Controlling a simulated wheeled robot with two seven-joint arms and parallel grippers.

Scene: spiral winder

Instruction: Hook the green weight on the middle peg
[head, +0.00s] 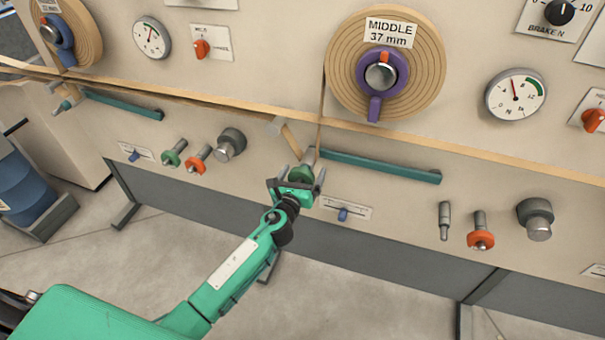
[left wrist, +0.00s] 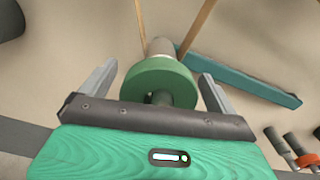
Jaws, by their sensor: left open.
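The web strip runs close to that peg. My left gripper (head: 301,174) is open, with one finger on each side of the weight. In the left wrist view (left wrist: 155,85) gaps show between the fingers and the disc. In the head view the gripper partly hides the green weight (head: 299,174). How far the disc sits along the peg is hard to tell. My right gripper is not in view.
A teal bar (head: 380,167) sticks out just right of the gripper. A bare peg (head: 445,222), an orange weight (head: 481,240) and a grey weight (head: 536,213) are further right. Another green weight (head: 172,157) hangs at left. A blue knob (head: 343,214) is below right.

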